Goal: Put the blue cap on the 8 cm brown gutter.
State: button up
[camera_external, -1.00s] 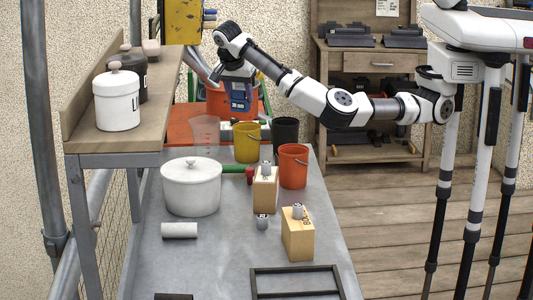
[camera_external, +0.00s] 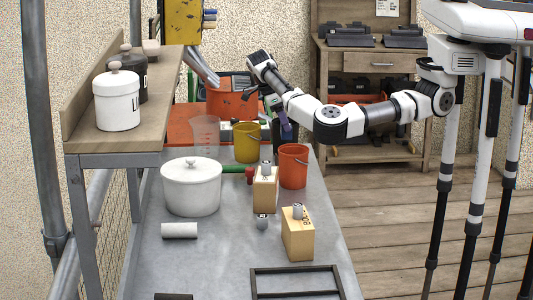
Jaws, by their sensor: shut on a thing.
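The fingers are small here and partly merge with the dark bucket behind. I cannot make out the 8 cm brown gutter with certainty.
On the table (camera_external: 215,255) stand a white lidded pot (camera_external: 190,190), a yellow bucket (camera_external: 246,145), an orange bucket (camera_external: 293,168) and two wooden blocks (camera_external: 298,238). A black frame (camera_external: 297,270) lies in front. A shelf (camera_external: 130,145) borders the left.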

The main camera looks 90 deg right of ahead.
notch_tip(320, 180, down, 10)
jog(key=shift+r+p, duration=0.15)
jog(key=shift+p, duration=0.6)
jog(key=o, duration=1)
jog(key=shift+c, duration=0.2)
jog(key=b+v, duration=0.2)
jog(key=v, duration=1)
jog(key=shift+d+r, duration=0.1)
